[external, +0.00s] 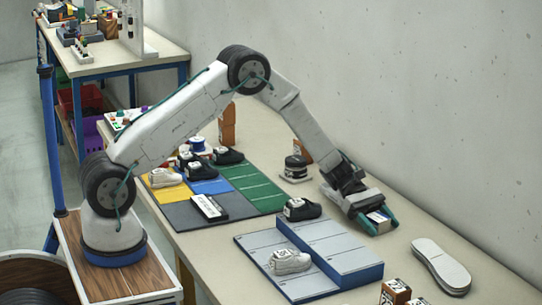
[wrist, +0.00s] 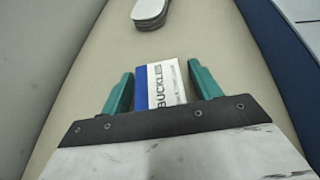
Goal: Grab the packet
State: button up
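The packet is a small blue and white box marked "BUCKLE" (wrist: 163,85). In the wrist view it lies between the two teal fingers of my gripper (wrist: 161,78). Narrow gaps show between the packet and the fingers, so the gripper looks open around it. In the external view my gripper (external: 377,219) is low over the beige table, right of the grey stepped rack, with the packet (external: 378,216) showing between its fingers. The near end of the packet is hidden by the gripper body in the wrist view.
A stack of pale insoles (external: 441,263) lies to the right, also ahead in the wrist view (wrist: 151,10). The grey and blue stepped rack (external: 345,252) holding shoes stands close on the left. Small boxes (external: 395,291) are at the front, and the wall is behind.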

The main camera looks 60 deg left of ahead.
jog(key=c, duration=0.9)
jog(key=shift+o, duration=0.2)
